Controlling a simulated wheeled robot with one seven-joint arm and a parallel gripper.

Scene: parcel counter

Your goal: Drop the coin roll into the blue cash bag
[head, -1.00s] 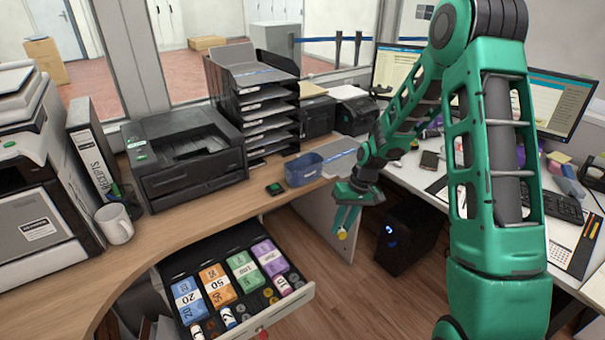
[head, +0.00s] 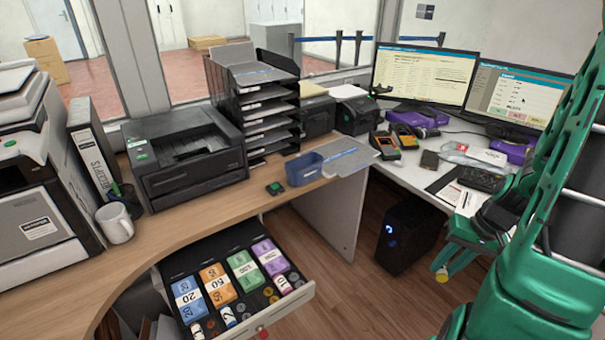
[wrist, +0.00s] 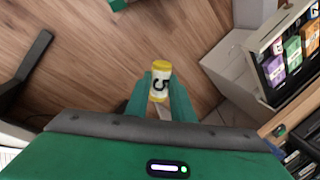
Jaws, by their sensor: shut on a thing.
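My gripper (wrist: 160,97) is shut on the coin roll (wrist: 161,68), a white cylinder with yellow ends and a dark mark. In the wrist view it is held between the green fingers above the wooden floor. The blue cash bag (head: 303,169) stands open-topped on the wooden counter, well up and left of my gripper. Its inside is hard to see.
An open cash drawer (head: 305,294) with banknotes and coins juts out below the counter (head: 185,215). A black computer tower (head: 405,235) is on the floor. The white desk (head: 405,175) is right.

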